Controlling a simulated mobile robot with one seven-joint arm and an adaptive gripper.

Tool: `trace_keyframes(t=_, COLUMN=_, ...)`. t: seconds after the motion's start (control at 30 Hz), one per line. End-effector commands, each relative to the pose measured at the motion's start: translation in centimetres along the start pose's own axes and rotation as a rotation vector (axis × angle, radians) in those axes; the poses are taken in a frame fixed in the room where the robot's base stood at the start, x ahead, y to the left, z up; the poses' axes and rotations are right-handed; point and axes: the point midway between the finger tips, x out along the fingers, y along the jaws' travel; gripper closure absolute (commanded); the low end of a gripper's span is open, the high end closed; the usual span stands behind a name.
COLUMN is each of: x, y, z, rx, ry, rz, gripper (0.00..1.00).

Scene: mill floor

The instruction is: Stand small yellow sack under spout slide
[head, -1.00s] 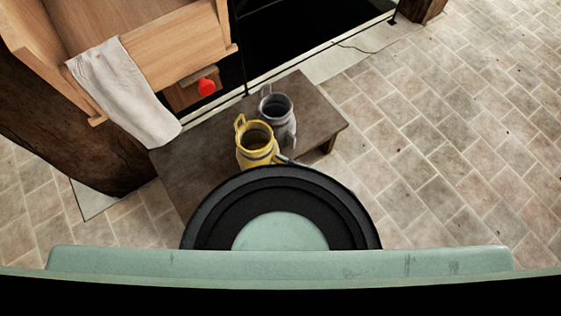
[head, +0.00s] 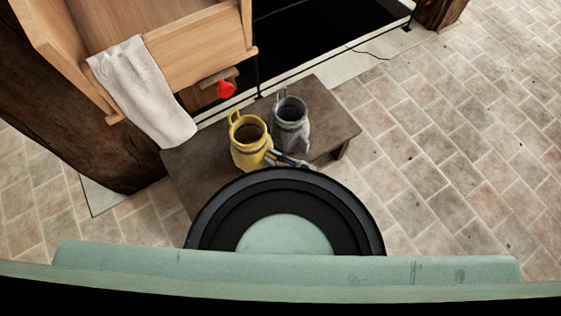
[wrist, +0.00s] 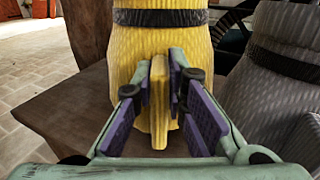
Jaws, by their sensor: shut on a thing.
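The small yellow sack (head: 250,140) stands upright on a low dark wooden bench, its open top facing up, with a dark band around it. It fills the upper middle of the wrist view (wrist: 160,40). My gripper (wrist: 163,85) is shut on a yellow tab or fold at the sack's near side. In the head view the gripper (head: 290,162) shows only in part, beside the sack's lower right. The spout slide is probably the small red-knobbed wooden piece (head: 226,89) under the wooden bin, behind and left of the sack.
A grey sack (head: 290,125) stands close on the right of the yellow one. The bench (head: 190,165) has bare room at its left. A pale cloth (head: 145,95) hangs from the wooden bin (head: 190,40). A dark pit (head: 320,35) lies behind the bench.

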Motion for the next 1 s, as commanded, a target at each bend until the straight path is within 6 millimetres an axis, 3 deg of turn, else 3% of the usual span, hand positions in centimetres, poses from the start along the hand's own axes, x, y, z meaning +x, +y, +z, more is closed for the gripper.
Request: trace_keyframes(t=1.0, x=10.2, y=-0.1, z=-1.1, rx=-0.001, ry=-0.001, rz=0.002, gripper=1.00)
